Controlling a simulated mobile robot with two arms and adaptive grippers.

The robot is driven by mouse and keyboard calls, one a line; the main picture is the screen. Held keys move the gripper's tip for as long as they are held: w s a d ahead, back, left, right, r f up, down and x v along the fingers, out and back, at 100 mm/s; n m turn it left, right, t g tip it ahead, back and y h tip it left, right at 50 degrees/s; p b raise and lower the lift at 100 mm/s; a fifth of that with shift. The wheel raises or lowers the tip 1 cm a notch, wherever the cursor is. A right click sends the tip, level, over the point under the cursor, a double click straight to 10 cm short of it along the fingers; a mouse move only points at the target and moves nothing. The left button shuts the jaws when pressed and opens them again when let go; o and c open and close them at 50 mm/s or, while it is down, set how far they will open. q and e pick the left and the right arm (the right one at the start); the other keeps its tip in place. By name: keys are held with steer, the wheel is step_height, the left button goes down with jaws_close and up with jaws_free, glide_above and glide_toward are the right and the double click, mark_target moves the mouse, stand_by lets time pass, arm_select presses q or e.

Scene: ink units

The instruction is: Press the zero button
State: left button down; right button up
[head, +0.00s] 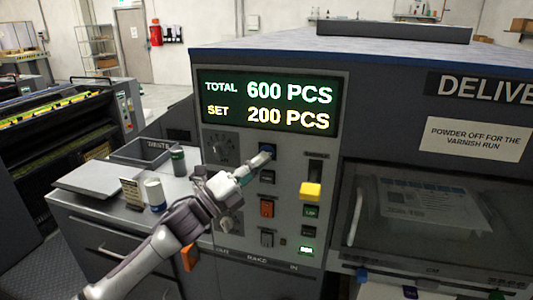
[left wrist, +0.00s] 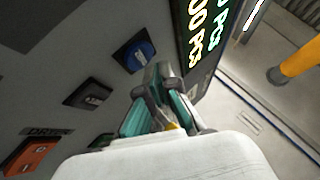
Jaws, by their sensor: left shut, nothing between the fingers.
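The control panel (head: 285,240) on the machine front has a column of square push buttons and a round blue button (head: 267,149) at its top, just under the display. I cannot read which one is labelled zero. My left gripper (head: 260,161) is shut and empty, its tips at the lower edge of the blue button in the head view. The left wrist view shows the blue button (left wrist: 139,55) just beyond and left of the fingertips (left wrist: 158,75); I cannot tell whether they touch. The display (head: 268,104) reads TOTAL 600 PCS, SET 200 PCS. My right gripper is out of view.
Below are a dark button (head: 267,177), an orange-red button (head: 267,208) and a grey one (head: 267,238). A yellow lever knob (head: 311,191) sticks out on the right. A white cup (head: 155,193) and a green-grey can (head: 178,161) stand on the side counter (head: 85,208).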

arm_select(q)
steer(key=shift+w, duration=0.1)
stand_by(0.7)
steer(key=shift+w+d+b, duration=0.15)
steer(key=shift+w+b, duration=0.15)
steer(key=shift+w+d+b, duration=0.1)
steer(key=shift+w+b, duration=0.2)
steer(key=shift+w, duration=0.15)
stand_by(0.7)
steer(key=shift+s, duration=0.1)
steer(key=shift+s+a, duration=0.3)
steer(key=shift+s, duration=0.45)
steer(key=s, duration=0.1)
steer(key=s+a+p, duration=0.1)
steer(key=s, duration=0.2)
steer(key=shift+s+a+p, duration=0.25)
steer(key=shift+s+p, duration=0.15)
